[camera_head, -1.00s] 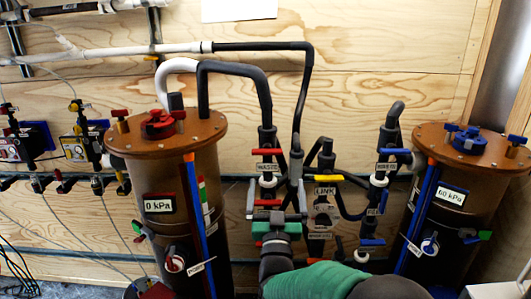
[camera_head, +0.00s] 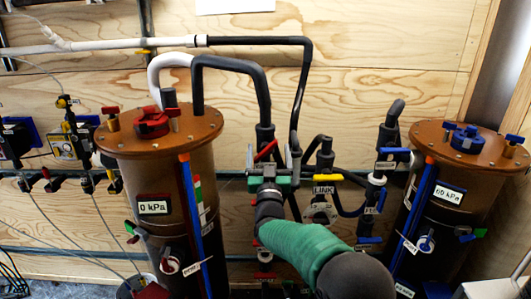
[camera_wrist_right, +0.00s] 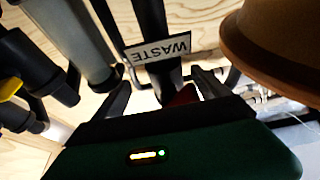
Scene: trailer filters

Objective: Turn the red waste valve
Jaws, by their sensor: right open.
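The red waste valve handle (camera_head: 266,150) sits on the dark vertical pipe between the two tanks, and it slants up to the right. My right gripper (camera_head: 271,160) reaches it from below, open, with one finger on each side of the handle. In the right wrist view, the open fingers (camera_wrist_right: 163,92) straddle the dark pipe below the white WASTE label (camera_wrist_right: 157,46). A small part of the red handle (camera_wrist_right: 184,96) shows between them, mostly hidden by the gripper body. I cannot tell whether a finger touches the handle. My left gripper is out of view.
A brown-topped tank (camera_head: 160,133) reading 0 kPa stands to the left, and another tank (camera_head: 462,142) reading 60 kPa to the right. The yellow-handled LINK valve (camera_head: 323,177) and a blue-handled valve (camera_head: 394,151) stand close on the right. A lower red handle (camera_head: 265,275) is below my arm.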

